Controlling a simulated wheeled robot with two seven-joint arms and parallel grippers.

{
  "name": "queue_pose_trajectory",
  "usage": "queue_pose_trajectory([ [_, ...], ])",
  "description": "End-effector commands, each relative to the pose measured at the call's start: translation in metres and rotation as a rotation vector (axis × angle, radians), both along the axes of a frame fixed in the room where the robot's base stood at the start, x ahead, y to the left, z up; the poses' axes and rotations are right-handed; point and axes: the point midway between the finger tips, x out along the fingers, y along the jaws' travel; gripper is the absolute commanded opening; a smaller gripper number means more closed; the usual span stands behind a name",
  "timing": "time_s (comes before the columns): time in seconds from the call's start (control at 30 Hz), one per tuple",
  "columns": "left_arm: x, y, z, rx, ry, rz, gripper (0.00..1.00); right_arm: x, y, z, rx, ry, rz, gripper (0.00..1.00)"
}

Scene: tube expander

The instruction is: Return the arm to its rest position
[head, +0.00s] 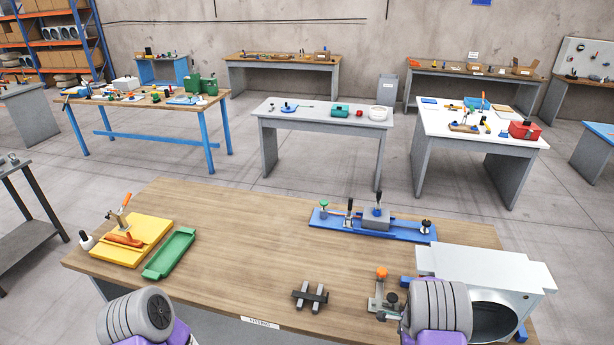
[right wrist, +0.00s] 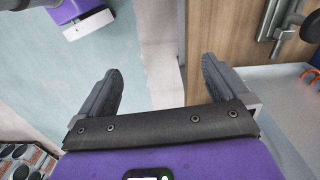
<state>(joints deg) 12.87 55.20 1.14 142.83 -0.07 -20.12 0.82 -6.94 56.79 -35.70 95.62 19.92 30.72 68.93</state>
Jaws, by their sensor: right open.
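My right gripper (right wrist: 162,74) shows in the right wrist view. Its two dark fingers are spread wide apart with nothing between them. In the head view, only grey, ribbed and purple links of my two arms show at the bottom edge, one at left and one at right. Neither gripper's fingers can be seen there, and my left gripper is not in view. The right arm link stands in front of a white housing with a round opening (head: 480,265) at the table's right end.
The wooden table (head: 240,230) is clear in its middle. It holds a yellow fixture (head: 145,238), a green tray (head: 172,255), a blue-based clamp fixture (head: 335,222), a dark crossed metal piece (head: 309,295) and an orange-knobbed clamp (head: 382,290) beside the right arm.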

Motion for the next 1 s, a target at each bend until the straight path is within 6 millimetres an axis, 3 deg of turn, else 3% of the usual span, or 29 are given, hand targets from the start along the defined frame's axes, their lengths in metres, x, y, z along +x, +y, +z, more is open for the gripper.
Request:
queue_pose_trajectory([
  [0.03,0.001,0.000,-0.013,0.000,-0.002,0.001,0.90,-0.009,0.004,-0.021,0.006,0.007,0.042,1.00],
  [0.37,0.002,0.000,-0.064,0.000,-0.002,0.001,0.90,-0.075,0.046,-0.117,0.066,0.014,0.448,1.00],
  [0.6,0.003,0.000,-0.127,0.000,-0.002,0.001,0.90,-0.151,0.120,-0.196,0.175,-0.084,0.980,1.00],
  [0.8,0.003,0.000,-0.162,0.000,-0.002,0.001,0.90,-0.194,0.173,-0.215,0.231,-0.239,1.340,1.00],
  [1.0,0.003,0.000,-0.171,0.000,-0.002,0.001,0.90,-0.207,0.192,-0.213,0.240,-0.320,1.477,1.00],
])
